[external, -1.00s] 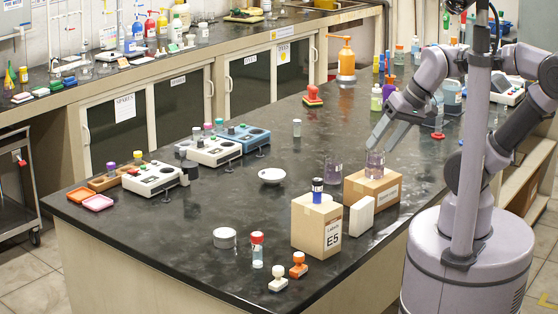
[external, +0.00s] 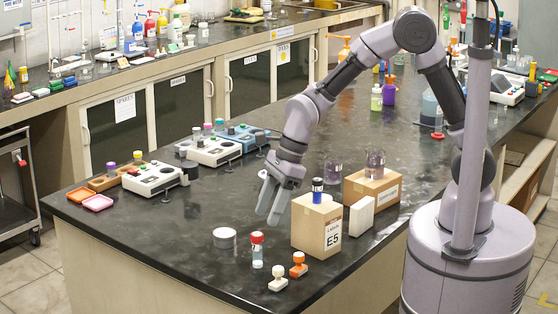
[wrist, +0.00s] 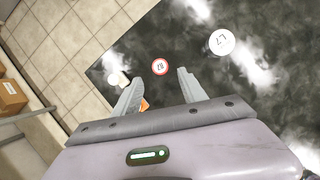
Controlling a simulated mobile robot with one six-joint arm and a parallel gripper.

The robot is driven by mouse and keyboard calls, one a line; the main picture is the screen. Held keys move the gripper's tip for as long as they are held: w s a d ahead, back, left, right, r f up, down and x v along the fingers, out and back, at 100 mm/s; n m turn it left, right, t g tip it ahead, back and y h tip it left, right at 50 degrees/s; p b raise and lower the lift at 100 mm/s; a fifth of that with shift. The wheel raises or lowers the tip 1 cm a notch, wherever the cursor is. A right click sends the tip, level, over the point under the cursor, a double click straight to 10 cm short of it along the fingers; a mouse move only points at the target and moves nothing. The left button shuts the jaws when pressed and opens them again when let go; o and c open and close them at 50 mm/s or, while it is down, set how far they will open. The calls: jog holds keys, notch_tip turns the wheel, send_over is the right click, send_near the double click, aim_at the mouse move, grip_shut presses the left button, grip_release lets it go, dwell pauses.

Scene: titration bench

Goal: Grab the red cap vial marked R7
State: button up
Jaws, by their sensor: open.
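The red cap vial (external: 257,249) stands upright near the front edge of the black bench. In the wrist view its red-rimmed cap (wrist: 160,67) shows from above, with a small label that looks like R7. My gripper (external: 267,217) is open and empty, pointing down above the bench, behind and a little above the vial. In the wrist view my gripper (wrist: 155,85) has its two fingers apart, with the cap just beyond and between their tips.
A white round container (external: 224,238) stands left of the vial. The E5 box (external: 318,226) bears a blue-capped vial (external: 317,190). Bench left of the white container is clear.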

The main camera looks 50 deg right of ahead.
aim_at(260, 233)
jog(key=b+x, duration=0.1)
jog(key=x, duration=0.4)
jog(key=b+x, duration=0.2)
jog(key=x, duration=0.1)
jog(key=b+x, duration=0.1)
jog(key=x, duration=0.1)
jog(key=shift+d+f+b, duration=0.25)
jog(key=shift+b, duration=0.15)
jog(key=shift+r, duration=0.2)
grip_shut()
